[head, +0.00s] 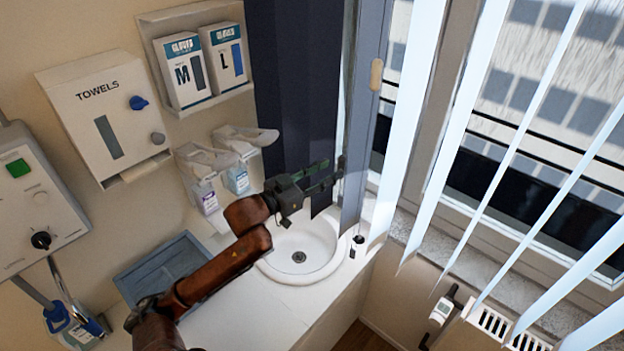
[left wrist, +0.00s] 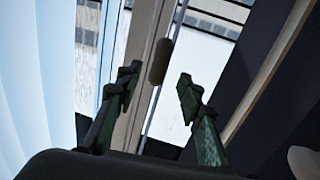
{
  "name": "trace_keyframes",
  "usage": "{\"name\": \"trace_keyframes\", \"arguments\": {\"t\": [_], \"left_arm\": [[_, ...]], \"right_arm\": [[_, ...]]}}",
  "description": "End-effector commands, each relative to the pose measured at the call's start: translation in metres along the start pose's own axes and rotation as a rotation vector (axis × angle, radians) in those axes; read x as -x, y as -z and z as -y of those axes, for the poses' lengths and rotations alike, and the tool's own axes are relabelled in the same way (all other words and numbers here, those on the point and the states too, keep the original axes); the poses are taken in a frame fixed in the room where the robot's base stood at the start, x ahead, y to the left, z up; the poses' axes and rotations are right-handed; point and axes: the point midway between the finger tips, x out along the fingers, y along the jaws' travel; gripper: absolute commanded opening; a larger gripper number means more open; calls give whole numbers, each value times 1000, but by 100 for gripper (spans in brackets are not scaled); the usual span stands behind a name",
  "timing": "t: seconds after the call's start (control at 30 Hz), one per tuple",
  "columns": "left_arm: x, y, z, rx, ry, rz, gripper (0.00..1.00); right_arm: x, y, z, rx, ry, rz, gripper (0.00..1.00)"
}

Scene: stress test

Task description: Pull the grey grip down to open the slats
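A small oblong grip (head: 377,74), beige in the head view, hangs in front of the window beside the dark curtain. It looks grey-brown in the left wrist view (left wrist: 159,62), between and beyond my fingers. White vertical slats (head: 480,100) hang turned apart, with the window showing between them. My left gripper (head: 330,173) is above the sink, lower and to the left of the grip in the head view. In the left wrist view its two green-black fingers (left wrist: 159,84) are spread apart with nothing between them. My right gripper is in neither view.
A white sink (head: 300,250) lies below my left gripper. A dark curtain (head: 293,90) hangs behind it. A towel dispenser (head: 105,115), glove boxes (head: 205,65) and pump bottles (head: 207,195) are on the left wall. A radiator (head: 495,325) stands at lower right.

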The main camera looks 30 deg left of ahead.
Motion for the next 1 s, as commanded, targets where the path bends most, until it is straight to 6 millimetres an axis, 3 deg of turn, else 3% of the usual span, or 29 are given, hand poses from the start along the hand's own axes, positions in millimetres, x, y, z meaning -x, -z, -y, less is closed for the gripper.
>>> {"name": "trace_keyframes", "arguments": {"t": [0.2, 0.4, 1.0], "left_arm": [[41, -2, 0, 0, 1, 3, 35], [60, -1, 1, 0, 1, 1, 35], [66, 0, 0, 1, 0, 0, 35]], "right_arm": [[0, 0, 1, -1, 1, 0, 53], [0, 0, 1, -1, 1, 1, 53], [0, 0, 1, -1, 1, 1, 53]]}}
